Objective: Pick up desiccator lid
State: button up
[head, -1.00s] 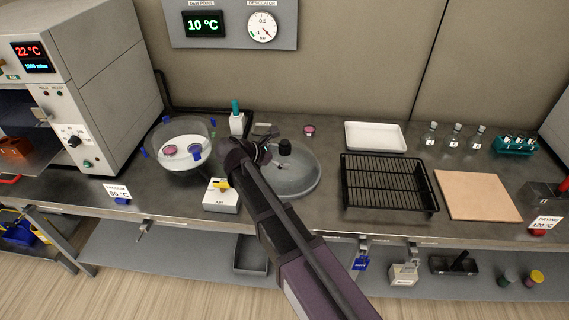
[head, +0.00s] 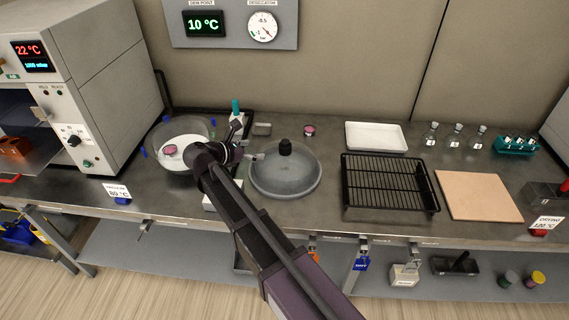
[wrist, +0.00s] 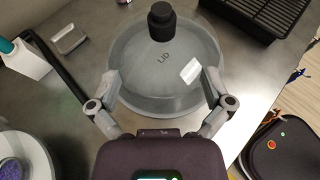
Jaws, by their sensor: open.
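The desiccator lid (head: 286,178) is a clear grey dome with a black knob (head: 285,147) on top. It lies on the bench right of the desiccator bowl (head: 170,150). In the wrist view the lid (wrist: 165,85) is marked "LID", and its knob (wrist: 161,20) is near the top edge. My gripper (wrist: 160,88) is open and empty, its fingers spread over the near part of the lid, with the knob beyond the fingertips. In the head view my gripper (head: 248,157) is just left of the lid, partly hidden by my arm.
A black wire rack (head: 388,183) and a white tray (head: 375,136) stand to the right. A teal-capped bottle (head: 237,120) and a small grey tray (head: 262,129) stand behind. Bare bench lies behind the lid.

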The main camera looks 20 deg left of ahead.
aim_at(282, 146)
jog(key=b+x, duration=0.2)
jog(key=x, duration=0.5)
jog(key=shift+b, duration=0.3)
jog(key=shift+w+d+f, duration=0.15)
jog(key=shift+w+d, duration=0.05)
jog(key=shift+w, duration=0.1)
jog(key=shift+w, duration=0.1)
jog(key=shift+d+r+b+x, duration=0.1)
jog(key=shift+b+x, duration=0.35)
jog(key=shift+x, duration=0.8)
jog(key=shift+d+r+b+x, duration=0.1)
jog(key=shift+b+x, duration=0.35)
jog(key=shift+x, duration=0.8)
grip_shut()
